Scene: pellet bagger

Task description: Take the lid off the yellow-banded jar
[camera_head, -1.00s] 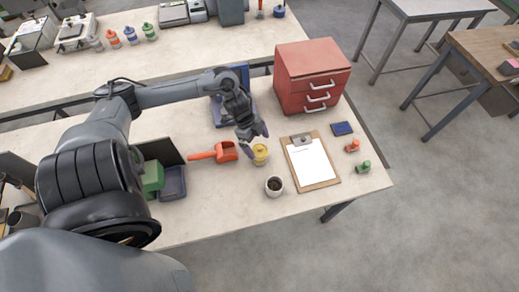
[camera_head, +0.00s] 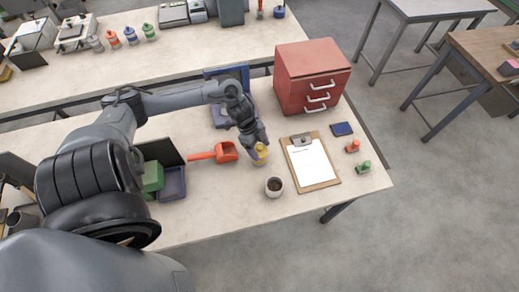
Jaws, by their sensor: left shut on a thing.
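The yellow-banded jar (camera_head: 261,159) stands upright on the workbench, between the orange scoop and the clipboard. My left gripper (camera_head: 259,148) reaches down from the upper left and is shut at the top of the jar, on its lid. The fingers cover much of the lid, so I cannot tell whether it has turned or lifted. My right gripper is not in view.
An orange scoop (camera_head: 227,152) lies left of the jar and a cup with dark contents (camera_head: 275,186) stands in front. A clipboard (camera_head: 312,162) lies to the right. A red drawer cabinet (camera_head: 297,88) stands behind. The bench front (camera_head: 225,205) is clear.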

